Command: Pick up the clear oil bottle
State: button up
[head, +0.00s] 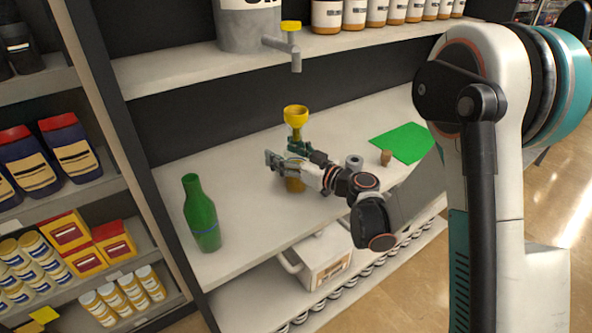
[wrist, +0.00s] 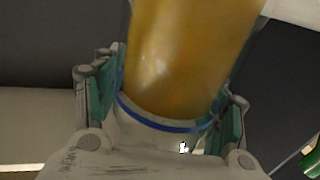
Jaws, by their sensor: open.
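The clear oil bottle (head: 295,184) stands upright on the middle shelf, with amber oil low in it and a yellow funnel (head: 296,116) above it. My gripper (head: 284,163) reaches it from the right and hides much of its middle. In the wrist view the bottle (wrist: 190,50) fills the space between the open fingers (wrist: 165,98), one on each side. A blue line rings it, with a clear part beside the amber part. Whether either finger touches the glass I cannot tell.
A green bottle (head: 202,216) stands to the left on the same shelf. A grey tap (head: 294,50) with a yellow handle hangs above. A grey ring (head: 354,162), a small brown piece (head: 386,158) and a green mat (head: 404,142) lie to the right. A white canister (head: 322,262) sits below.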

jog(key=c, duration=1.3)
jog(key=shift+c, duration=0.3)
grip_shut()
jog(key=shift+r, duration=0.1)
